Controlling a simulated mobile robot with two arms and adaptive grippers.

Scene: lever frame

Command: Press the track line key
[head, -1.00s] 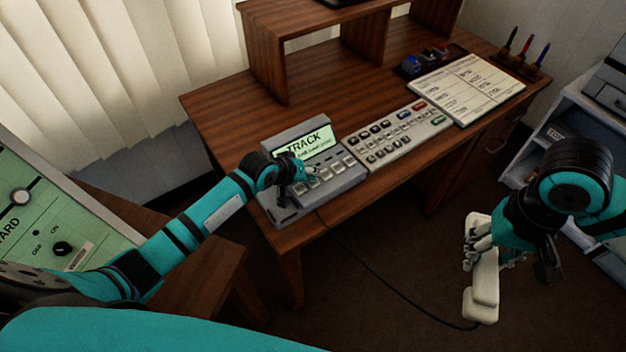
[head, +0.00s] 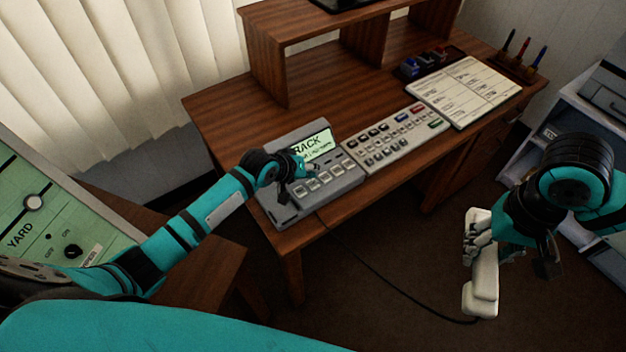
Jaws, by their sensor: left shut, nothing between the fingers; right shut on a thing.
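A grey phone console (head: 335,192) sits at the front left of the wooden desk. Its green screen (head: 318,146) shows text ending in "RACK", the left part hidden by my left gripper. A row of square keys (head: 325,178) runs below the screen; their labels are too small to read. My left gripper (head: 312,171) is shut and empty, its tip over the console between the screen and the key row. I cannot tell whether it touches a key. My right gripper (head: 478,240) is shut on a white handset (head: 484,285), held upright in front of the desk at the right.
A beige keypad panel (head: 395,137) lies right of the console. A printed sheet (head: 465,92), a dark tray of stamps (head: 428,62) and a pen stand (head: 520,60) are further back. A dark cord (head: 385,283) runs from the console to the handset. A green yard panel (head: 40,215) stands at left.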

